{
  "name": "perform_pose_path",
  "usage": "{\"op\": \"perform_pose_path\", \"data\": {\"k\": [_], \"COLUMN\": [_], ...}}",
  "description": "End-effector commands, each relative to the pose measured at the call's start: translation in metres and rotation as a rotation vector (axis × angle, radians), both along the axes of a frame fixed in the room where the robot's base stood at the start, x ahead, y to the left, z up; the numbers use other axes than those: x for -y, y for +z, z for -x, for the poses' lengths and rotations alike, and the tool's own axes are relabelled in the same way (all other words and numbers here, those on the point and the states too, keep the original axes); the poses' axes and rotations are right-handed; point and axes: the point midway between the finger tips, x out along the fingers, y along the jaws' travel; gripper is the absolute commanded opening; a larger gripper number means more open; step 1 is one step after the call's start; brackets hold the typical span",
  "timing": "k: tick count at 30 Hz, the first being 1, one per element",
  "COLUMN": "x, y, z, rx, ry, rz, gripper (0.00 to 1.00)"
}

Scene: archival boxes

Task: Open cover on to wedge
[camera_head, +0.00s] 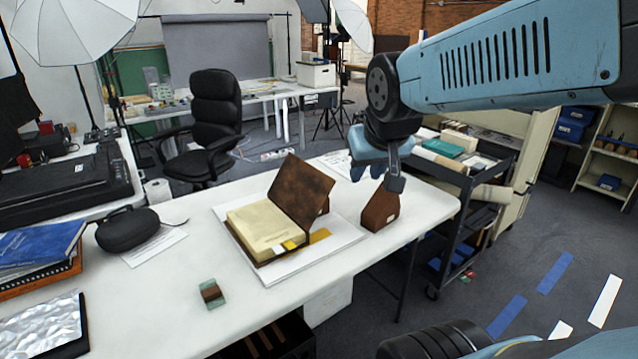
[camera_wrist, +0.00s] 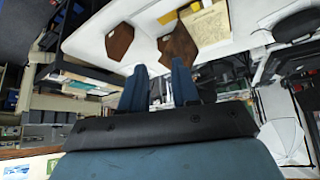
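An old book with cream pages (camera_head: 262,226) lies on a white board (camera_head: 330,247) on the white table. Its brown cover (camera_head: 302,192) stands tilted up and back to the right. A brown wedge (camera_head: 380,209) stands right of the cover, apart from it. Another brown wedge (camera_head: 325,206) is mostly hidden behind the cover; I cannot tell whether they touch. My gripper (camera_head: 377,172) is above and behind the right wedge. In the wrist view my gripper (camera_wrist: 158,82) is open and empty, with the cover (camera_wrist: 179,46) and right wedge (camera_wrist: 119,41) beyond its fingers.
A small green and brown block (camera_head: 212,293) sits near the table's front. A black case (camera_head: 127,228) and stacked books (camera_head: 40,258) lie left. A loaded dark cart (camera_head: 470,195) stands beyond the table's right edge. The front middle of the table is mostly clear.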

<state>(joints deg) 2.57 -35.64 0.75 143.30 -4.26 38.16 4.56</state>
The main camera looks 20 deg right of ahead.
Motion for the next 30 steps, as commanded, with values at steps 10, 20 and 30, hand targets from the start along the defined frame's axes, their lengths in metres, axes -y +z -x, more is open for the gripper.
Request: {"op": "perform_pose_path", "data": {"k": [10, 20, 30], "x": [0.048, 0.078, 0.089], "y": [-0.036, -0.084, -0.144], "z": [-0.114, -0.192, -0.236], "rx": [0.211, 0.407, 0.586], "ry": [-0.067, -0.042, 0.022], "rz": [0.041, -0.009, -0.180], "gripper": [0.30, 0.30, 0.30]}}
